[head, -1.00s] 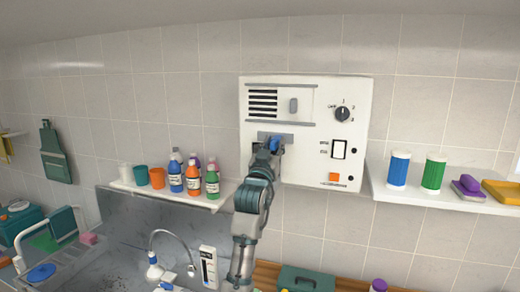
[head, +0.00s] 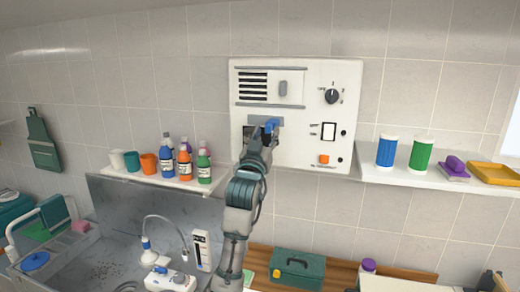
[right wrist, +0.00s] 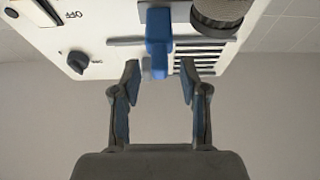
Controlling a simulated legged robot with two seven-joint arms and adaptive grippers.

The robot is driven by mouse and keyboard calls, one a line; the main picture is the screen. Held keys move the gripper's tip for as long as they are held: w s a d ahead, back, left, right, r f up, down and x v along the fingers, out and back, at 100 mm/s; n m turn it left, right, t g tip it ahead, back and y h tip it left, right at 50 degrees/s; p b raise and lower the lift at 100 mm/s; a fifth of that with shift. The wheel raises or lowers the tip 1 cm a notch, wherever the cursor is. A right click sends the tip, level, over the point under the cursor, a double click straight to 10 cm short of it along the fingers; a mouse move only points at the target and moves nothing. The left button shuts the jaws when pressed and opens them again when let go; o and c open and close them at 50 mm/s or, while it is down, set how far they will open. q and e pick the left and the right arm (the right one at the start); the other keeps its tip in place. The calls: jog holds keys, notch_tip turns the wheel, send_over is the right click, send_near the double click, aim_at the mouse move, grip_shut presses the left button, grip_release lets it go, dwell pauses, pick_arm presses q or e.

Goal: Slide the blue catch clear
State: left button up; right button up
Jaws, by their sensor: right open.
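A white wall panel (head: 301,166) carries the blue catch (head: 271,125), which sits on a grey strip left of the panel's middle. My right gripper (head: 262,139) is in front of the catch and just below it, hiding part of the panel there. In the right wrist view the blue catch (right wrist: 158,32) stands out ahead of the open right gripper (right wrist: 160,82). Its near end reaches about level with the gap between the two fingertips, with a space on each side. My left gripper is not in view.
The panel also has a grey sliding cover (head: 283,88), a black knob (head: 332,96), a switch (head: 329,131) and an orange button (head: 323,159). A left shelf (head: 180,181) holds cups and bottles. A right shelf (head: 400,177) holds two canisters. A sink and tap are below.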

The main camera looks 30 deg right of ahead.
jog(key=v, duration=0.9)
jog(key=shift+s+a, duration=0.2)
jog(key=shift+d, duration=0.2)
